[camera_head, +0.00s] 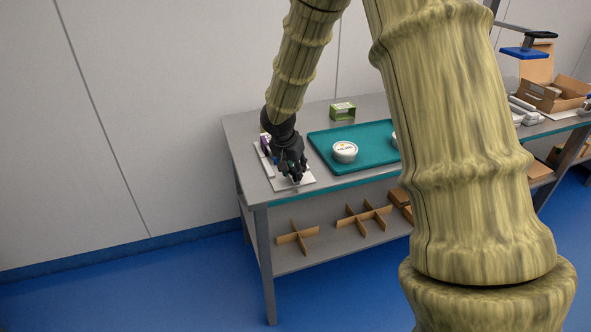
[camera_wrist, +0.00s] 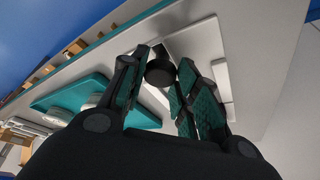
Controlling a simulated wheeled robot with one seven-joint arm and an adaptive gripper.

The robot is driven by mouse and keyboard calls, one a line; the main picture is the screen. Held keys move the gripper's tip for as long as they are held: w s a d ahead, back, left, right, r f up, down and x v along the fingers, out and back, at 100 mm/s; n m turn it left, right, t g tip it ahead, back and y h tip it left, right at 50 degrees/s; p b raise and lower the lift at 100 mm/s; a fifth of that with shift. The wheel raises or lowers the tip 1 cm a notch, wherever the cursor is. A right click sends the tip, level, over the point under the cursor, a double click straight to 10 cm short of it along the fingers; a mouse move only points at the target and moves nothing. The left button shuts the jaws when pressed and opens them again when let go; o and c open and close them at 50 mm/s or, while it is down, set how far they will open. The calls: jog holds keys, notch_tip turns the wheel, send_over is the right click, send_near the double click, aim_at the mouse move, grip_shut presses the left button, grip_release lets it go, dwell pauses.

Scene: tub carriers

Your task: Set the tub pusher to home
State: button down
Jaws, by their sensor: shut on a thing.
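The tub pusher appears to be the pale flat device (camera_head: 308,181) at the left end of the table, with a dark round knob (camera_wrist: 160,74). In the wrist view the knob sits between my gripper's fingers, and the pale base (camera_wrist: 206,40) lies behind it. My gripper (camera_head: 293,177) points down over this device and is shut on the knob. The gripper hides much of the device in the head view, so the pusher's position along its base cannot be told.
A teal tray (camera_head: 372,135) lies right of the device, bearing a white tub (camera_head: 345,153) and another partly hidden one. A green box (camera_head: 342,111) stands behind it. Cardboard dividers (camera_head: 364,217) lie on the lower shelf. An open carton (camera_head: 553,94) is at the far right.

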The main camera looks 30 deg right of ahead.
jog(key=w, duration=0.1)
jog(key=w+d, duration=0.1)
jog(key=w, duration=0.1)
jog(key=shift+w, duration=0.2)
jog(key=c, duration=1.1)
grip_release()
jog(key=shift+a+r, duration=0.1)
jog(key=shift+r, duration=0.05)
jog(key=v, duration=1.1)
jog(key=shift+s+a+r, duration=0.1)
jog(key=shift+s+r, duration=0.05)
jog(key=shift+r, duration=0.2)
